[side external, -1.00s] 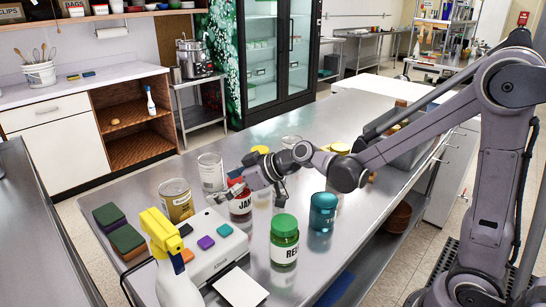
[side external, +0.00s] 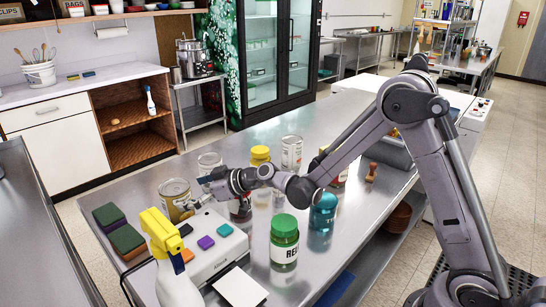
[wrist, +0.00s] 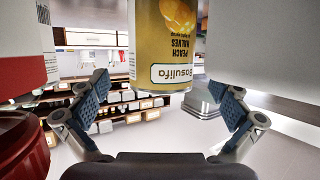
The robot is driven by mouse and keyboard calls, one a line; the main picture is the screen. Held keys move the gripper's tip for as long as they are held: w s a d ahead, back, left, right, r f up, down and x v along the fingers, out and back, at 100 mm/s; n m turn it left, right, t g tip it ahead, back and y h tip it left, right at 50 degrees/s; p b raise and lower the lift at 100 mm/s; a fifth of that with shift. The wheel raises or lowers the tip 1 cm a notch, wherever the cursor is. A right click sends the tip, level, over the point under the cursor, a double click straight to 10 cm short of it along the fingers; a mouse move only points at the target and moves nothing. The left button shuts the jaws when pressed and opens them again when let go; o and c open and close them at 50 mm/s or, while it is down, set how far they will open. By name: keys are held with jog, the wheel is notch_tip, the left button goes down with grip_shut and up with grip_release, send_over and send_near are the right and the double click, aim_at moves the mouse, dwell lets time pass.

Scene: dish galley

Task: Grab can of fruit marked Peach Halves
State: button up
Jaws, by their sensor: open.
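The peach halves can (wrist: 178,45) is gold with a fruit picture, and its "Peach Halves" label reads upside down in the wrist view. It stands ahead of my gripper (wrist: 166,90), in the gap between the two spread fingers. In the side view a gold can (side external: 175,199) stands on the steel counter, and my gripper (side external: 197,196) is just to its right, low over the counter. The fingers are open and nothing is held. Whether a finger touches the can is too small to tell.
The red jar (side external: 240,212) is partly hidden under my wrist. A pale can (side external: 209,163) stands behind. A white box (side external: 222,246) with coloured blocks, a spray bottle (side external: 175,280) and a green-lidded jar (side external: 285,240) are in front.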

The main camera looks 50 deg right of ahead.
jog(key=shift+x, duration=2.7)
jog(key=c, duration=1.5)
jog(key=shift+c, duration=1.4)
jog(key=shift+r, duration=0.2)
